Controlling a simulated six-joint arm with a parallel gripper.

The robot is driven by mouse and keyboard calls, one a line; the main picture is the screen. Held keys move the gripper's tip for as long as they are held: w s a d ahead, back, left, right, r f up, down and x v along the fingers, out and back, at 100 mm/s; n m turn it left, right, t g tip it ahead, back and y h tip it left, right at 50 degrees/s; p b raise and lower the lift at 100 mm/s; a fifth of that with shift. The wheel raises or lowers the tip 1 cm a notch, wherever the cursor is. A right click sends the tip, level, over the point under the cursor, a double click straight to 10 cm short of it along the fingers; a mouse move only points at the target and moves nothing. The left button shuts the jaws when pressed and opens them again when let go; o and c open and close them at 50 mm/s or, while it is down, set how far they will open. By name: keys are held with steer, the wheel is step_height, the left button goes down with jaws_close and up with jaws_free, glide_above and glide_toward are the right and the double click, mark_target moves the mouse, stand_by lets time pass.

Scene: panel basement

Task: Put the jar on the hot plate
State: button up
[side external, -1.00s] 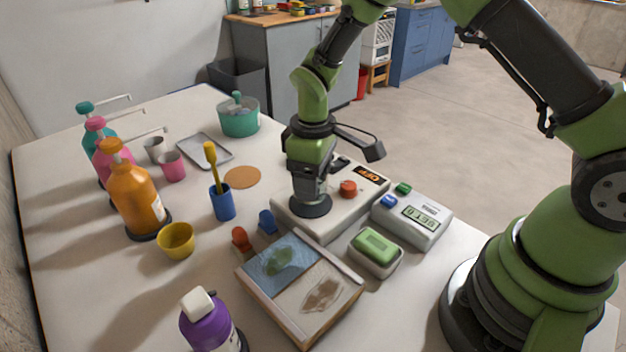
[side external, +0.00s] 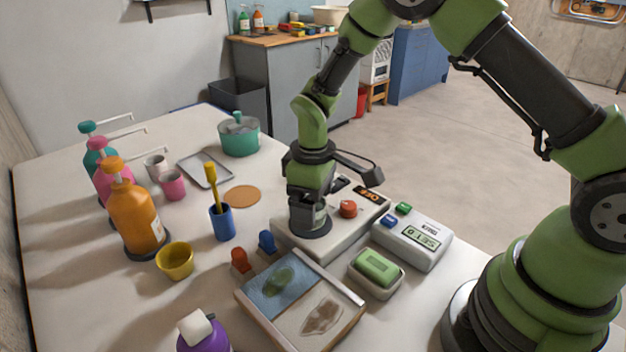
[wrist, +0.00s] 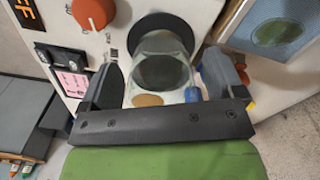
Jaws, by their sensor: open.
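The glass jar (wrist: 161,62) stands on the round dark disc (wrist: 160,24) of the white hot plate (wrist: 207,14), as seen from above in the wrist view. In the side view the jar (side external: 307,216) shows as a small grey shape under my wrist, over the disc of the hot plate (side external: 287,240). My gripper (wrist: 158,82) is open, with one dark finger on each side of the jar. In the side view my gripper (side external: 308,203) is low over the disc, and its fingers are hard to make out. The jar's far side is hidden.
A scale (side external: 413,240) and a soap dish (side external: 376,272) lie right of the hot plate. A framed panel (side external: 350,318), red and blue pegs (side external: 267,242) and a blue cup (side external: 222,223) are in front and left. Pump bottles (side external: 137,215) stand far left.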

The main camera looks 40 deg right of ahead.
step_height(320, 180, up, 12)
steer(key=s+d+r+m+t+y, duration=0.1)
steer(key=s+r+m+t, duration=0.25)
steer(key=s+r, duration=0.55)
steer(key=s+r+m+t, duration=0.1)
steer(key=s+m+t, duration=0.1)
steer(key=s, duration=0.3)
steer(key=s+r+m+t+y, duration=0.1)
steer(key=s+r+m, duration=0.1)
steer(key=s, duration=0.3)
steer(key=shift+s+d+m+t, duration=0.3)
steer(key=shift+s+m+t, duration=0.1)
steer(key=shift+m, duration=0.45)
stand_by(0.6)
